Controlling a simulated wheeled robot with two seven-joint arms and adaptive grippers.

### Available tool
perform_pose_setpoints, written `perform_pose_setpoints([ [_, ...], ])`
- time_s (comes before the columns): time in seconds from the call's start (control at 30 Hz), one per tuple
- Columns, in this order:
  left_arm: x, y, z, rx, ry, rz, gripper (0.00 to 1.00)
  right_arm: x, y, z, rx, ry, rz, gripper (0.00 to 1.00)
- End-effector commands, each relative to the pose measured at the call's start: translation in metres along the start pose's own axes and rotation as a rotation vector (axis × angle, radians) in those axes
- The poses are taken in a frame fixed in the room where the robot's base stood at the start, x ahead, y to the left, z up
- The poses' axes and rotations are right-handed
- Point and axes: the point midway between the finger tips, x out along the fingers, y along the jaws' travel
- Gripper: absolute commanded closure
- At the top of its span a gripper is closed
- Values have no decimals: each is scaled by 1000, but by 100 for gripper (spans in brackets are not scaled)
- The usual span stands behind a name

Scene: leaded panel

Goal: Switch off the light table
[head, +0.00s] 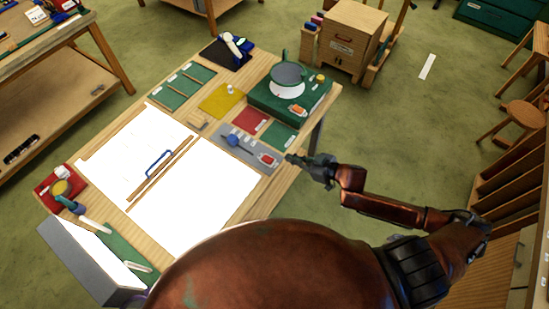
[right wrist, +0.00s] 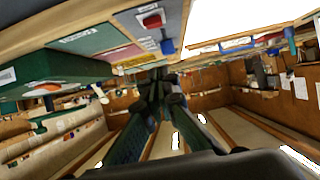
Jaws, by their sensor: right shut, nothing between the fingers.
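The light table (head: 210,185) glows bright white in two panels on the wooden bench, and its lit edge shows in the right wrist view (right wrist: 225,18). At its right end is a grey control plate (head: 237,140) with a blue knob (head: 233,140) and a red switch (head: 267,159). The switch also shows in the right wrist view (right wrist: 152,20), with the blue knob (right wrist: 167,46) close by. My right gripper (head: 291,158) is shut and empty, just right of the red switch, apparently apart from it. My left gripper is not in view.
A green base with a round grey-topped device (head: 287,78) stands behind the plate. Red (head: 250,121) and green (head: 278,136) mats lie beside it. A blue-handled tool (head: 158,160) and wooden strips lie across the light table.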

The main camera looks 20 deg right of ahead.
Motion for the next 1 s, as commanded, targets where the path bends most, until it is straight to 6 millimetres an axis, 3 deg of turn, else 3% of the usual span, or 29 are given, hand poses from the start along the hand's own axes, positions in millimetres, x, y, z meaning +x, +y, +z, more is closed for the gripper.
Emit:
perform_pose_setpoints([
  [0.27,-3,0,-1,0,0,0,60,16,0,-2,0,3,1,100],
  [0.7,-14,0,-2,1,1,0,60,103,0,-2,-1,2,1,100],
  [0.83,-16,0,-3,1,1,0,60,106,0,22,2,-3,3,100],
  [1.0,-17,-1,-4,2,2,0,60,110,0,35,0,0,1,100],
])
